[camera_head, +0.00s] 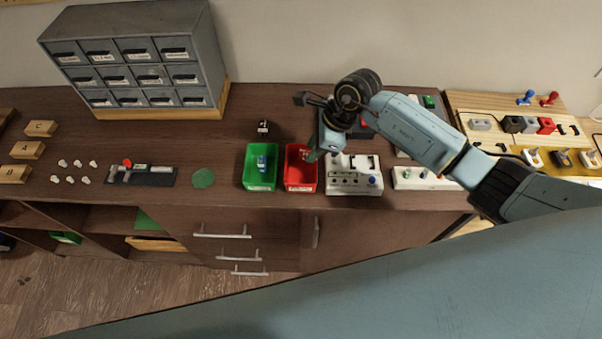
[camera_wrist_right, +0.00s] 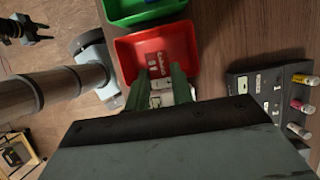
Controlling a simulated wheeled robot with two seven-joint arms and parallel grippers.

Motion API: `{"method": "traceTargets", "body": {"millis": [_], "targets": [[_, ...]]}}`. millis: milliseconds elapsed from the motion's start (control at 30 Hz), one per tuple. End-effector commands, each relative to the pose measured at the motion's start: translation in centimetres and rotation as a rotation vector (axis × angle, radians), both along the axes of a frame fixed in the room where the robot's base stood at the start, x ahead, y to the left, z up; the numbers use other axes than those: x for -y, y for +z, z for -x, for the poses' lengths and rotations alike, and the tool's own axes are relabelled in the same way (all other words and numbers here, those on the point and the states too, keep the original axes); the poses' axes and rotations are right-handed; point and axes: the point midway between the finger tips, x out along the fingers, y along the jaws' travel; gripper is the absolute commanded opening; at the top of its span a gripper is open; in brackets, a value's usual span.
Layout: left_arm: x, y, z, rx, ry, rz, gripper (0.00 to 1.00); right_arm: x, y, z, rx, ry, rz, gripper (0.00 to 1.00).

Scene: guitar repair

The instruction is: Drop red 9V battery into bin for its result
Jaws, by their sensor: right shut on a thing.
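My right gripper (camera_head: 310,157) reaches down over the red bin (camera_head: 291,178). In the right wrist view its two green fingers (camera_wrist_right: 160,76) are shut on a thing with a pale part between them. A dark red patch with white lettering, apparently the red 9V battery (camera_wrist_right: 156,61), shows at the fingertips, against the red bin (camera_wrist_right: 190,52). The fingers hide part of it, and its height over the bin floor is unclear. A blue battery (camera_head: 262,162) stands in the green bin (camera_head: 249,176). A small black pronged part, perhaps my left gripper (camera_wrist_right: 30,28), shows at the upper left.
The white tester box (camera_head: 354,182) stands just right of the red bin. A dark rack with coloured batteries (camera_wrist_right: 270,95) is beside the bin in the wrist view. A grey drawer cabinet (camera_head: 140,60) stands at the back left.

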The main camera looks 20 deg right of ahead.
Motion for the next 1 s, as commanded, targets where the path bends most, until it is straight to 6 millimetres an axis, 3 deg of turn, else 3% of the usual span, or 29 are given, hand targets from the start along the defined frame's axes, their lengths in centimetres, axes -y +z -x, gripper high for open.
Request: {"method": "traceTargets", "body": {"millis": [33, 167, 467, 500, 667, 1000], "targets": [[0.0, -0.8, -0.1, 0.001, 0.0, 0.0, 0.36, 0.0, -1.1, 0.0, -0.001, 0.0, 0.0, 0.02], [0.0, -1.5, -0.2, 0.003, 0.0, 0.001, 0.36, -0.1, -2.1, 0.0, -0.002, 0.0, -0.001, 0.02], [0.0, -1.5, -0.3, 0.005, 0.0, 0.0, 0.36, 0.0, -2.2, 0.0, -0.001, 0.001, 0.0, 0.02], [0.0, -1.5, -0.3, 0.005, 0.0, 0.0, 0.36, 0.0, -2.2, 0.0, -0.001, 0.001, 0.0, 0.26], [0.0, -1.5, -0.3, 0.005, 0.0, 0.0, 0.36, 0.0, -2.2, 0.0, -0.001, 0.001, 0.0, 0.47], [0.0, -1.5, -0.3, 0.006, 0.0, 0.0, 0.36, 0.1, -2.0, 0.0, 0.0, 0.002, 0.001, 0.49]]}}
